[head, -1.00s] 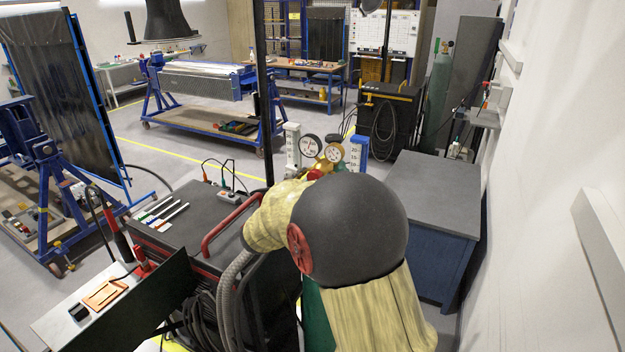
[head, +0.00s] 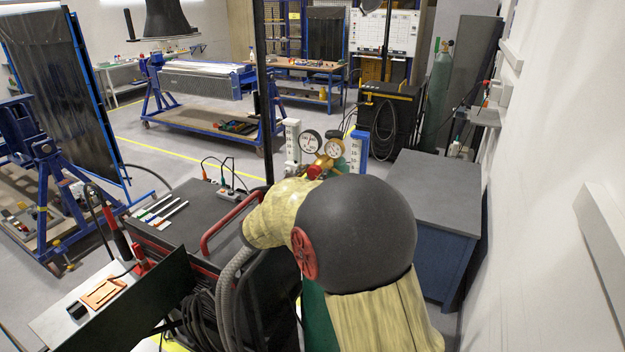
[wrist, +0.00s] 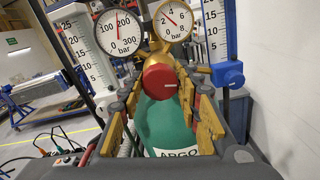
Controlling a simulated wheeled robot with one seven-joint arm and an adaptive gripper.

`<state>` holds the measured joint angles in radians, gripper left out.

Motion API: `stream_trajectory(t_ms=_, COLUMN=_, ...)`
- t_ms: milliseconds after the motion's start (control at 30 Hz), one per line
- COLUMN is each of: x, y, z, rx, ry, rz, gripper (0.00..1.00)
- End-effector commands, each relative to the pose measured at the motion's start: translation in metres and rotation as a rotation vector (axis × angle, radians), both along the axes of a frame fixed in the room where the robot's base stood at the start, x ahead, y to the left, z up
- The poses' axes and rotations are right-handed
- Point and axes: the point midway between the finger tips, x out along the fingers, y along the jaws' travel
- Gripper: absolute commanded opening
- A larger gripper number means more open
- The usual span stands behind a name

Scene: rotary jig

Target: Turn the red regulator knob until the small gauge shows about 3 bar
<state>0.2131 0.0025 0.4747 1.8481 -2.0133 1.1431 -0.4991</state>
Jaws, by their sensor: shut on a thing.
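The red regulator knob (wrist: 160,80) sits between the fingers of my gripper (wrist: 162,92) in the wrist view, and the gripper is shut on it. A pale mark on the knob's face points to the right. The small gauge (wrist: 173,20) is above the knob; its red needle points up and left, between about 2 and 4 bar. In the head view the small gauge (head: 333,148) and part of the red knob (head: 315,172) show just beyond my covered wrist, which hides the fingers.
A larger gauge (wrist: 118,33) stands left of the small one. Scaled flow tubes flank them, left (wrist: 80,45) and right (wrist: 215,30). The green cylinder (wrist: 165,125) is below the knob. A grey-topped blue cabinet (head: 435,190) stands to the right.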

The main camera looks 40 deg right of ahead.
Motion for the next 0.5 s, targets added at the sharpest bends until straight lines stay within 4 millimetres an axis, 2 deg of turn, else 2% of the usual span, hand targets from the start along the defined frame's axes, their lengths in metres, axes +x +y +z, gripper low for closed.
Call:
stream_trajectory(t_ms=400, x=-0.0001, y=0.0001, z=0.0003, rx=0.02, ry=-0.049, rz=0.001, gripper=0.08)
stream_trajectory(t_ms=433, x=-0.0001, y=0.0001, z=0.0003, rx=0.02, ry=-0.049, rz=0.001, gripper=0.34)
stream_trajectory(t_ms=500, x=-0.0001, y=0.0001, z=0.0003, rx=0.02, ry=-0.049, rz=0.001, gripper=0.38)
